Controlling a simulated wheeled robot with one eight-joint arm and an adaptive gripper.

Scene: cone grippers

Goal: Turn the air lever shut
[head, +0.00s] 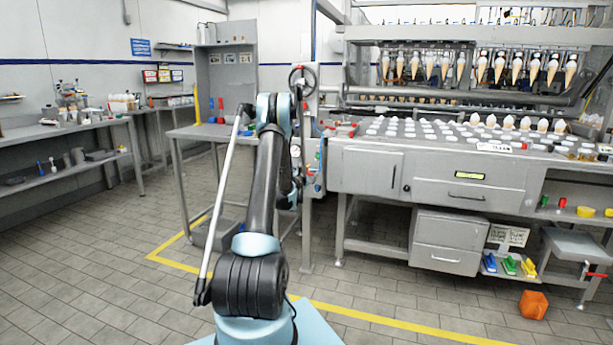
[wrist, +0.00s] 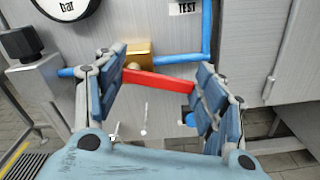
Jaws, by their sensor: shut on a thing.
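The red air lever (wrist: 158,81) shows in the wrist view, lying nearly level and sloping slightly down to the right. It sits at a brass valve body (wrist: 138,53) on a blue pipe (wrist: 178,60) that runs across and then up. My gripper (wrist: 160,76) has one finger at each end of the lever and is shut on it. The lever's far ends are partly hidden by the finger pads. In the head view my arm reaches to the narrow grey panel left of the machine, and it hides the gripper and the lever.
A round gauge (wrist: 68,5) marked "bar" and a dark knob (wrist: 22,42) are left of the valve. A TEST label (wrist: 186,8) is above the pipe. A handwheel (head: 302,79) tops the panel. The cone machine's counter (head: 440,152) stands right; an orange block (head: 533,304) lies on the floor.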

